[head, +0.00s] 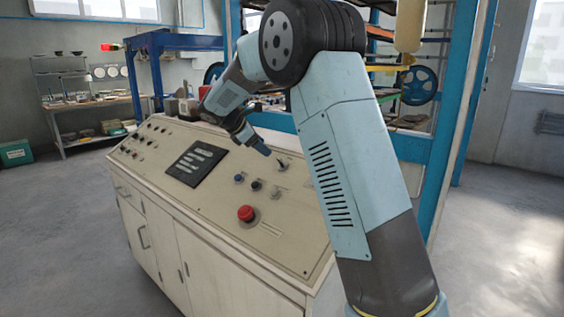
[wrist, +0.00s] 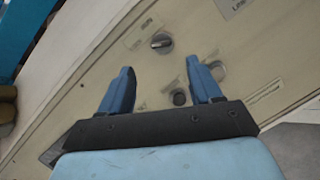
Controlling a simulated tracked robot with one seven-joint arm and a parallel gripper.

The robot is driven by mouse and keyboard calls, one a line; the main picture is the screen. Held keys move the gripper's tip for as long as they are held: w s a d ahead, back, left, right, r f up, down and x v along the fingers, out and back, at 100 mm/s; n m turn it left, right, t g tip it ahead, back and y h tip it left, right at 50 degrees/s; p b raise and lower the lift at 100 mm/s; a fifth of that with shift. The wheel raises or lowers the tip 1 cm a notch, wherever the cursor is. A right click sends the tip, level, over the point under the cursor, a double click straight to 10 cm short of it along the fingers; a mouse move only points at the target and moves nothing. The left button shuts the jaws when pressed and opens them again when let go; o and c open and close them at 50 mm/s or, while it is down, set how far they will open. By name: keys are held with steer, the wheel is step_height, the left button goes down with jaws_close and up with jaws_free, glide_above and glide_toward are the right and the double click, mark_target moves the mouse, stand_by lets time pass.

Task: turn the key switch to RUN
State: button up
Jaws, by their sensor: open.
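The key switch (wrist: 161,42), a dark round knob with a light bar across it and a small label beside it, shows in the wrist view ahead of and between my fingertips. In the head view the key switch (head: 282,165) sits on the sloped panel, just right of my gripper (head: 262,148). My gripper also shows in the wrist view (wrist: 159,75), with its two blue fingers spread wide and nothing between them. It is above the panel and apart from the switch. The label text is too small to read.
The beige control panel (head: 190,195) carries a red mushroom button (head: 246,213), several small buttons and a dark display (head: 196,163). A blue frame (head: 455,100) stands behind. Shelves (head: 75,100) are far left. Open floor lies right of the console.

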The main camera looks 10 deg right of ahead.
mark_target(279, 160)
steer(key=x, duration=1.1)
steer(key=shift+f, duration=0.1)
